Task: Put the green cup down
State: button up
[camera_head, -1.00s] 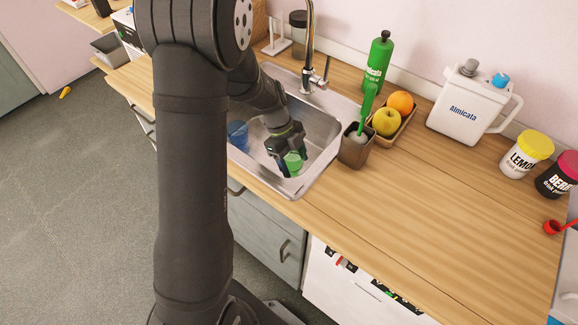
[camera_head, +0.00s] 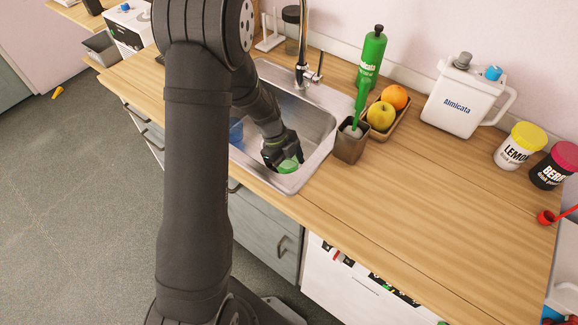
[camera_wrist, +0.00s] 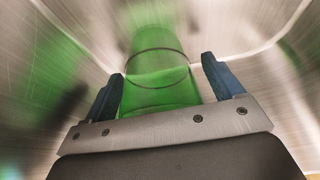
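The green cup (camera_wrist: 160,65) is translucent and sits between the two blue-tipped fingers of my gripper (camera_wrist: 163,88) in the wrist view. It looks sharp there while the sink behind is blurred, so it moves with my gripper, which is shut on it. In the head view my gripper (camera_head: 283,158) is low inside the metal sink (camera_head: 315,135), near its front right part. The green cup (camera_head: 289,166) shows only partly under the fingers. Whether its base touches the sink floor cannot be told.
A blue cup (camera_head: 236,131) stands in the left of the sink, partly behind my arm. The faucet (camera_head: 303,65) rises at the back. A brush holder (camera_head: 351,144) and a fruit tray (camera_head: 388,130) stand right of the sink.

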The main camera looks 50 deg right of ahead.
aim_at(289, 160)
jog(key=v, duration=1.2)
jog(key=x, duration=1.2)
jog(key=shift+s+a+f, duration=0.1)
notch_tip(289, 160, up, 2)
jog(key=shift+r, duration=0.95)
